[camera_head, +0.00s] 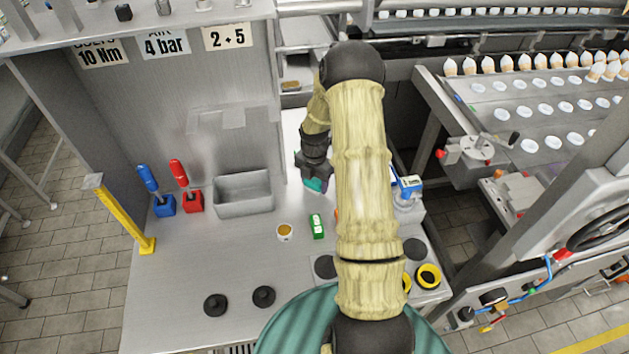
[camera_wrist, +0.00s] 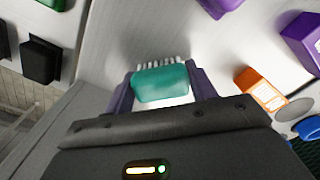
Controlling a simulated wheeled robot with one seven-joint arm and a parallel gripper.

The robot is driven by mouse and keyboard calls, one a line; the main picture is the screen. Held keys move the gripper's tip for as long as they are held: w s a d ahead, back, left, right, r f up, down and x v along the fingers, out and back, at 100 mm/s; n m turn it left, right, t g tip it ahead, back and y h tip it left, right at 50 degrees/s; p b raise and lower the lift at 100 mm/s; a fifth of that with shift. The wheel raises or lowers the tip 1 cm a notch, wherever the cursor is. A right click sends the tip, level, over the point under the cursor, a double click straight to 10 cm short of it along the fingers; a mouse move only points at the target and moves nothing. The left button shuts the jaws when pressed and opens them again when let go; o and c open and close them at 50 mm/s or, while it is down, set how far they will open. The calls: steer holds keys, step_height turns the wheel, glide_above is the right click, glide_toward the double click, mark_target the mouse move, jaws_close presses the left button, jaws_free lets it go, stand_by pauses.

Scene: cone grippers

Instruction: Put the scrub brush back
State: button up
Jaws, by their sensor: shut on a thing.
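My gripper (camera_head: 312,172) is shut on a teal scrub brush (camera_wrist: 162,84), above the metal worktable right of the grey bin. In the wrist view the brush lies across between the two purple-grey fingers, its white bristles pointing away from the palm. In the head view only a small teal part of the brush (camera_head: 316,185) shows under the gripper. I cannot tell whether the brush touches the surface below. A blue-handled tool in a blue holder (camera_head: 163,206) and a red-handled tool in a red holder (camera_head: 192,201) stand at the left.
A grey bin (camera_head: 243,193), a small cup (camera_head: 284,232) and a green block (camera_head: 317,226) stand on the table. Two black knobs (camera_head: 215,304) are near its front. An orange box (camera_wrist: 261,90) and a purple object (camera_wrist: 303,40) lie right of the brush. My arm hides part of the table.

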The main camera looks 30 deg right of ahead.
mark_target(315, 180)
steer(key=shift+f, duration=0.1)
steer(key=o, duration=1)
steer(key=shift+o, duration=0.2)
step_height(315, 180, up, 12)
steer(key=b, duration=0.2)
stand_by(0.3)
